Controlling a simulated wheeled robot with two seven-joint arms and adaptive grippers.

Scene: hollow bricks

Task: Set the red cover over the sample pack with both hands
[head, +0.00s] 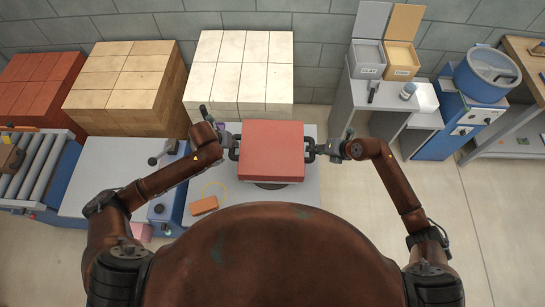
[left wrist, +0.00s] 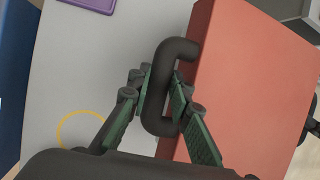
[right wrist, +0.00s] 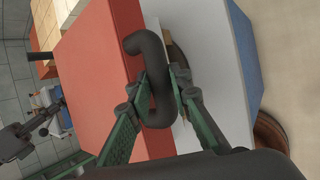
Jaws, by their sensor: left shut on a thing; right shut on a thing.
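The red cover (head: 271,150) is a box-shaped lid with a black handle on each side, in the middle of the head view. My left gripper (head: 233,146) is shut on its left handle; in the left wrist view the green fingers close around the black handle (left wrist: 163,85). My right gripper (head: 322,149) is shut on its right handle, and the right wrist view shows the fingers on that black handle (right wrist: 155,80). A dark round edge (head: 270,185) shows below the cover's near side. I cannot see the sample pack; the cover may hide it.
The cover is over a grey table (head: 225,192) with an orange brick (head: 203,205) and a yellow ring (head: 214,188) at its left. Brick stacks (head: 243,65) stand behind. A roller conveyor (head: 35,165) is at the left, a grey shelf with bins (head: 370,90) at the right.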

